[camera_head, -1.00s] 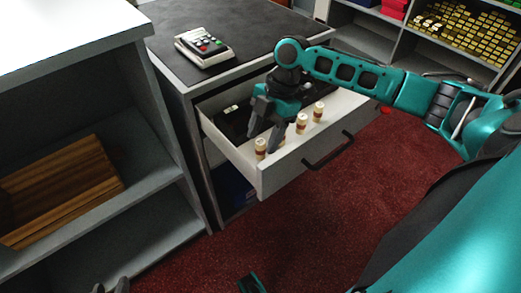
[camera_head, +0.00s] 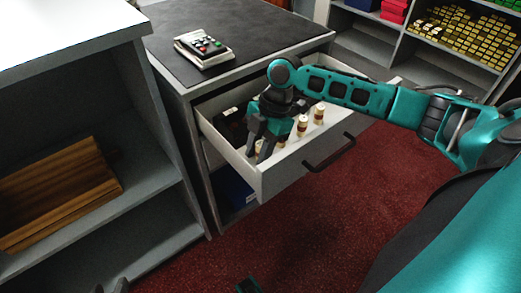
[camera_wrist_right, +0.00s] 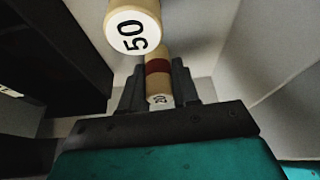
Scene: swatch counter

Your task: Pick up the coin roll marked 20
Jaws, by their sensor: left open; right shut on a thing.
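The coin roll marked 20 (camera_wrist_right: 158,85) is a cream cylinder with a dark red band. In the right wrist view it sits between the two dark fingers of my right gripper (camera_wrist_right: 158,92), which is shut on it. In the head view my right gripper (camera_head: 262,146) reaches down into the front left of the open drawer and mostly hides this roll. A roll marked 50 (camera_wrist_right: 132,30) stands close by in the wrist view, larger and nearer the camera. My left gripper (camera_head: 111,287) is open, only its tips showing at the bottom edge, far from the drawer.
Other coin rolls, including one at the right (camera_head: 319,114), stand along the front of the white drawer (camera_head: 290,172). A card terminal (camera_head: 203,47) lies on the dark counter top (camera_head: 255,30). A grey shelf unit (camera_head: 90,215) stands at the left.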

